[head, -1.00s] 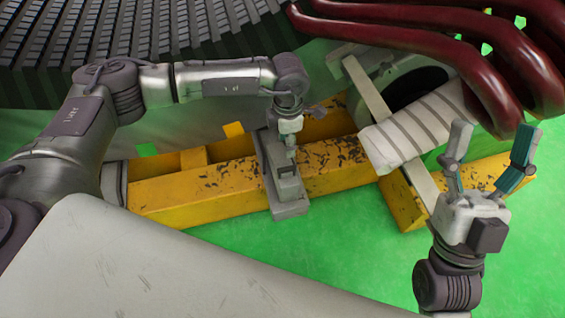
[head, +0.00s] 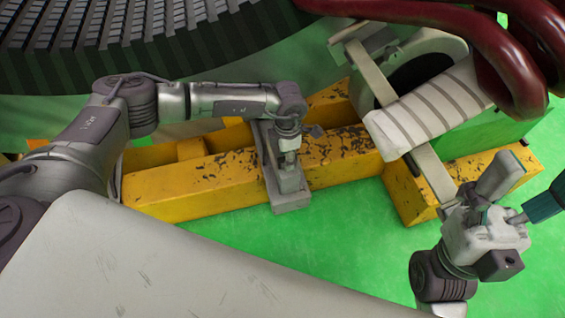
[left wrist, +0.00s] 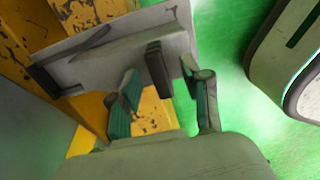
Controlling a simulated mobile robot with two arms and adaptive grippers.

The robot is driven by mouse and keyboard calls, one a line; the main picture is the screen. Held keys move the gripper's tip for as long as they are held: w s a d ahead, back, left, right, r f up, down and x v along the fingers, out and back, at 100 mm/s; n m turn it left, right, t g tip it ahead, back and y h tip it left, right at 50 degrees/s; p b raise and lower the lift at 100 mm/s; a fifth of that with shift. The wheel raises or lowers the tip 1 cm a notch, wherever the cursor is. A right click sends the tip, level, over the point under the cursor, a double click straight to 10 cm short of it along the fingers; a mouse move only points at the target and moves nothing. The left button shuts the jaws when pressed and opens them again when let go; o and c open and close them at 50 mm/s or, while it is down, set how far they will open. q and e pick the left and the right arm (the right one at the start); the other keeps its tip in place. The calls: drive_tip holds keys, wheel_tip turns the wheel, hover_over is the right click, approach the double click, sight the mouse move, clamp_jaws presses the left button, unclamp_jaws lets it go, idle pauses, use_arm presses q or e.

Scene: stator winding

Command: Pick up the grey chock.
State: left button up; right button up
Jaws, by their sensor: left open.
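The grey chock (head: 290,200) lies across the yellow beam in the head view, its near end over the beam's front edge. My left gripper (head: 288,160) is above it, pointing down; its fingers are small and partly hidden there. In the left wrist view the chock (left wrist: 115,62) is a flat grey plate with a raised dark rib. My left gripper (left wrist: 165,100) is open, with teal-padded fingers spread near the rib; I cannot tell whether they touch it. My right gripper (head: 520,190) is at the right, open and empty, clear of the chock.
The scuffed yellow beam (head: 225,178) runs across the middle. A white wrapped bundle (head: 430,108) and dark red tubes (head: 470,50) stand at the right. The black ribbed stator (head: 100,40) fills the upper left. Bare green floor (head: 340,235) lies in front of the beam.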

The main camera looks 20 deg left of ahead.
use_arm(q)
drive_tip(key=shift+f, duration=0.85)
drive_tip(key=shift+r, duration=0.1)
drive_tip(key=shift+c, duration=0.2)
clamp_jaws()
drive_tip(key=shift+w+r, duration=0.1)
